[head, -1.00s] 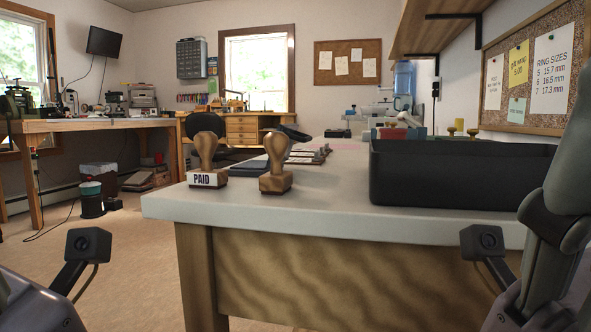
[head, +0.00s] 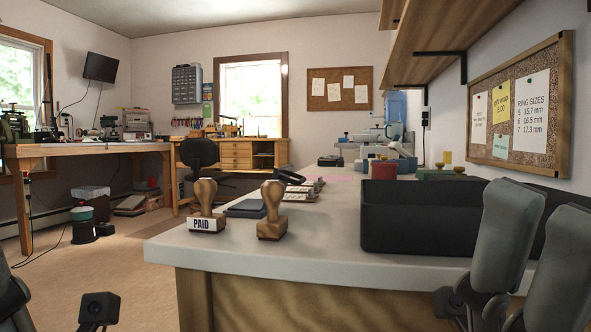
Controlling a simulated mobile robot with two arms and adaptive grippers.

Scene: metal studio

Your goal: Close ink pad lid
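The ink pad (head: 248,208) is a dark, flat, blue-grey shape on the pale worktop, just behind two wooden stamps. The front stamp partly hides it, and I cannot tell how its lid stands. A dark raised piece (head: 290,176) shows farther back; I cannot tell whether it belongs to a pad. My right gripper (head: 540,202) is at the lower right, in front of the black tray and well away from the pad. Its two grey fingers point up, apart, with nothing between them. Only a sliver of my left gripper (head: 12,300) shows at the lower left edge.
The PAID stamp (head: 205,206) and another wooden stamp (head: 271,212) stand near the worktop's left front corner. A black tray (head: 425,225) fills the right side. Smaller stamps (head: 303,192) lie behind the pad. The worktop (head: 320,248) is clear between the stamps and the tray.

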